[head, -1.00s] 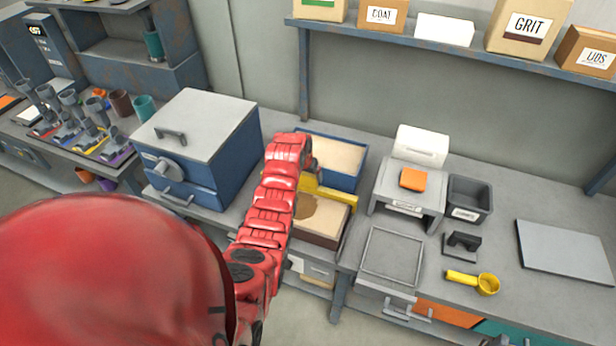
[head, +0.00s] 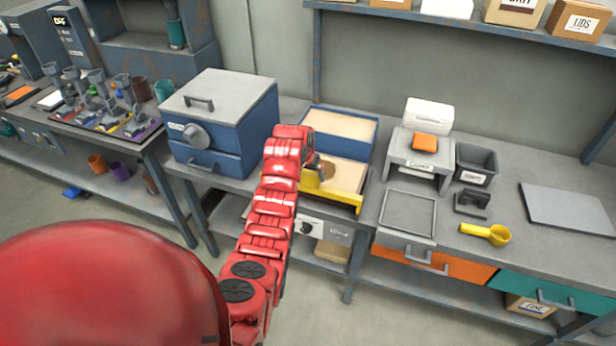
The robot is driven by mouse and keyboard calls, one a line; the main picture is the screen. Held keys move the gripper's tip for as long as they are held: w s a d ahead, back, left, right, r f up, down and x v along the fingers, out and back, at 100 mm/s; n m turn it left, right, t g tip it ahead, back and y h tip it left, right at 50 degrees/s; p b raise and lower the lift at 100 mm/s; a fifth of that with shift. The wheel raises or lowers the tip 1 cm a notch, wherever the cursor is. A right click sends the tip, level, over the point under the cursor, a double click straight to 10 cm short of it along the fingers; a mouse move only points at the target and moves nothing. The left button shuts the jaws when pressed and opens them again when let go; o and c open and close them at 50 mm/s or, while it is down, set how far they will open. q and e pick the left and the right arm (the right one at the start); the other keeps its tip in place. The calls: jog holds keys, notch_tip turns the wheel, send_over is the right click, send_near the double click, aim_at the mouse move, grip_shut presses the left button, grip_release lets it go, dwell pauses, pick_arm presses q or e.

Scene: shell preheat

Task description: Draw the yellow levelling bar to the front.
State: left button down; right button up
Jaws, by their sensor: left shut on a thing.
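The yellow levelling bar (head: 340,198) lies across the front edge of a shallow tray of pale sand (head: 346,176). Its right end shows clearly; its left part is partly hidden by my red left arm. My left gripper (head: 320,172) is shut on the bar near its left part, though the arm hides much of the fingers. A darker patch of sand lies behind the bar, close to the gripper. My right gripper is not in view.
A blue box with a grey lid (head: 222,122) stands close to the left of my arm. A blue-walled sand box (head: 352,154) sits behind the tray. To the right are a grey stand (head: 418,172), an empty square frame (head: 408,214) and a yellow scoop (head: 486,234).

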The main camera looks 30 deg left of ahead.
pick_arm(q)
jog(key=shift+s+f, duration=0.15)
jog(key=shift+f, duration=0.05)
jog(key=shift+c, duration=0.6)
grip_release()
jog(key=shift+o, duration=0.6)
jog(key=shift+s+r, duration=0.1)
jog(key=shift+r, duration=0.05)
jog(key=shift+r, duration=0.1)
jog(key=shift+s+d+r+b, duration=0.15)
jog(key=shift+r+b, duration=0.2)
jog(key=shift+r, duration=0.2)
jog(key=p+v, duration=0.9)
jog(key=v, duration=0.7)
